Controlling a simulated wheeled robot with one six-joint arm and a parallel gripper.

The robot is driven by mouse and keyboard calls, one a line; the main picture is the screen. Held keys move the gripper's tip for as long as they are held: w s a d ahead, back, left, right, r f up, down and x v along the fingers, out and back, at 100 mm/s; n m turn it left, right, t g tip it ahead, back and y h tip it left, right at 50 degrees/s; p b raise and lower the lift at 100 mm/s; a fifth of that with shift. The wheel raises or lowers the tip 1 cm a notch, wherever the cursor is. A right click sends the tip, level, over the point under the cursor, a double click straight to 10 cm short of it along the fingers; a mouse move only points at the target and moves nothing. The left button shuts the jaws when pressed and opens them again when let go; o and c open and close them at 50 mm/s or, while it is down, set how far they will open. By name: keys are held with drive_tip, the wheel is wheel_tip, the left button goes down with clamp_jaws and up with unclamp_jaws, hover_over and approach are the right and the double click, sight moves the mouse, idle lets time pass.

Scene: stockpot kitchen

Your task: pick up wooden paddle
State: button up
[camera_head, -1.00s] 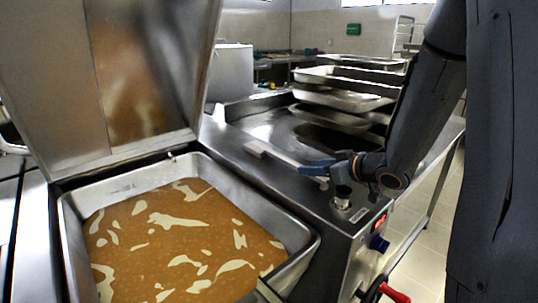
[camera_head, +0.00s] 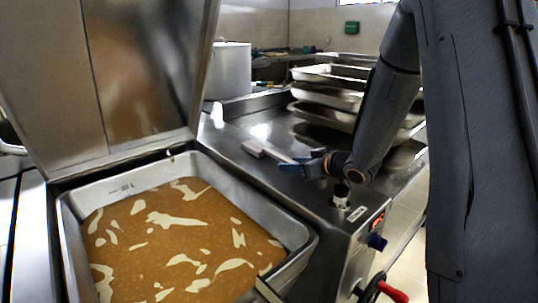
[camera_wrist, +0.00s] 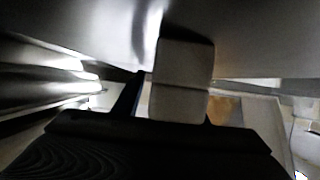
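The wooden paddle (camera_head: 268,151) is pale and lies on the steel counter right of the pan, its handle pointing toward my gripper. My gripper (camera_head: 305,164) has blue fingers and is low over the counter at the paddle's near right end. In the wrist view the paddle (camera_wrist: 182,75) appears as a pale block in front of my gripper (camera_wrist: 170,98). A dark finger stands to its left with a narrow gap between them. The right finger is mostly hidden, so contact on that side is unclear.
A large steel pan (camera_head: 290,210) of brown liquid with pale pieces is at left, its lid (camera_head: 120,75) raised. Stacked steel trays (camera_head: 345,95) stand behind my gripper. A pot (camera_head: 228,72) is at the back. A knob (camera_head: 341,195) is close to my wrist.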

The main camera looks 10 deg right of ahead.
clamp_jaws()
wheel_tip(320, 180, up, 10)
drive_tip(key=shift+r, duration=0.1)
idle(0.5)
